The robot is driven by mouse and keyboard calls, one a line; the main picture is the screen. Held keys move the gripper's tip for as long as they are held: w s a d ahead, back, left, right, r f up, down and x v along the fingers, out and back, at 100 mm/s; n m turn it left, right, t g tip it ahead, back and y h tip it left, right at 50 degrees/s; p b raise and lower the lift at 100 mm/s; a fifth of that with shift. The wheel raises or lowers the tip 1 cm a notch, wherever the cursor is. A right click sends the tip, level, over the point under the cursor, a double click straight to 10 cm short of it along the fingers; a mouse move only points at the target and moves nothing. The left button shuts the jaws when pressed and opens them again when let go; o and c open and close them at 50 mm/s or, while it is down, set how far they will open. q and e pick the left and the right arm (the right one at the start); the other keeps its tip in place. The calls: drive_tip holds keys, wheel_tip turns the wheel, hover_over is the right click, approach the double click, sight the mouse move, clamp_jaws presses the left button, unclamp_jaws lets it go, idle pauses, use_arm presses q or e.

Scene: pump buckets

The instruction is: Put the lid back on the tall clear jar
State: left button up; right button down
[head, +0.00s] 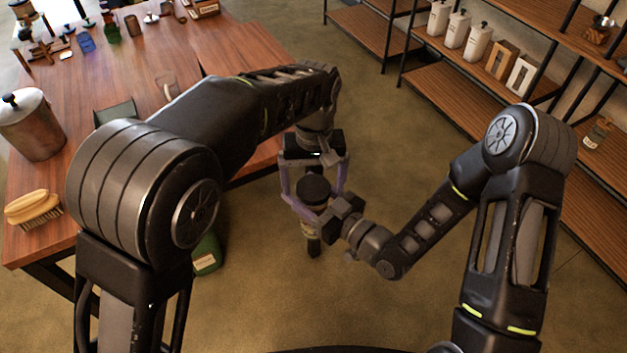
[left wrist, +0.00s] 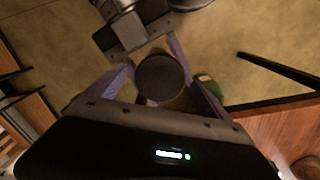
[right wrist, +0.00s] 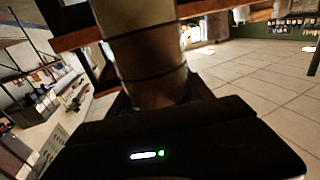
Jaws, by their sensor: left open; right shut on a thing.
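The tall jar (head: 306,229) is held in the air in front of me. In the right wrist view its clear wall with brownish contents (right wrist: 150,65) fills the top middle. My right gripper (head: 322,236) is shut on its body. The dark round lid (head: 313,187) is at the jar's top; it also shows as a dark disc in the left wrist view (left wrist: 160,77). I cannot tell whether it is fully seated. My left gripper (head: 314,199) is open, pointing down, with its purple fingers on either side of the lid. Most of the jar is hidden by my grippers.
A wooden table (head: 235,55) at left bears a metal canister (head: 32,125), a brush (head: 35,208) and several small items at the back. A green container (head: 207,255) is on the floor by the table. Shelves (head: 450,85) with white canisters stand at right. Open floor lies between.

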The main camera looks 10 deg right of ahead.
use_arm(q)
wheel_tip(320, 180, up, 7)
drive_tip(key=shift+r, duration=0.2)
idle(0.3)
